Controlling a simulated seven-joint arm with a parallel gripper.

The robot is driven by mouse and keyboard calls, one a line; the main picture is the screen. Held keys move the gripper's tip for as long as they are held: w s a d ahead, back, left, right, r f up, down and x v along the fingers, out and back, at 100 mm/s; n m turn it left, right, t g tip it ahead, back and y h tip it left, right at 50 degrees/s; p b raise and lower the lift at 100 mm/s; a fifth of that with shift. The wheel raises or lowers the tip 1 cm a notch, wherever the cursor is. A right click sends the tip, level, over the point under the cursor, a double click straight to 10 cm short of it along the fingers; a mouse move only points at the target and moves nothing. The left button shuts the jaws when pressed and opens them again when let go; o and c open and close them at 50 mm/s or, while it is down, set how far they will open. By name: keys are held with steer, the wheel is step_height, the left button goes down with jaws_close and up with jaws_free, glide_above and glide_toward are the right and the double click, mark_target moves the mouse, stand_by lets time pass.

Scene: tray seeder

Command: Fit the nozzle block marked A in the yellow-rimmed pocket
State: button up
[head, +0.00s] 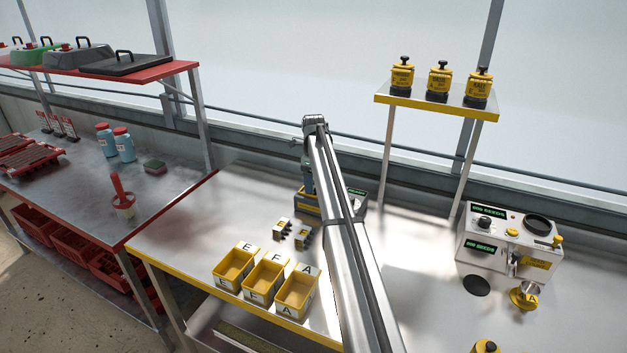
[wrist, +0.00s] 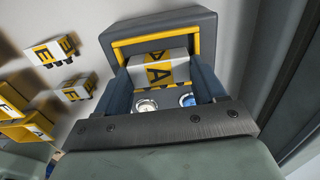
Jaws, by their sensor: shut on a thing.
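The white nozzle block with a yellow band, marked A (wrist: 160,72), is between the two fingers of my gripper (wrist: 163,82) in the wrist view. My gripper is shut on it. The yellow-rimmed pocket (wrist: 155,41) is in a dark grey housing, and its rim shows behind and beside the block. The block appears within the rim's outline, but I cannot tell how deep it sits or whether it touches the floor. In the head view my arm covers much of the housing (head: 357,209) and hides the held block.
Two other nozzle blocks, E (head: 283,228) and F (head: 303,236), stand on the bench left of the housing. Yellow bins E (head: 223,284), F (head: 254,297) and A (head: 288,307) line the front edge. A seed machine (head: 508,245) stands at the right.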

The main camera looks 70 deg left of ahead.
steer(key=o, duration=1.2)
steer(key=shift+r, duration=0.1)
step_height(320, 180, up, 14)
steer(key=shift+f, duration=0.2)
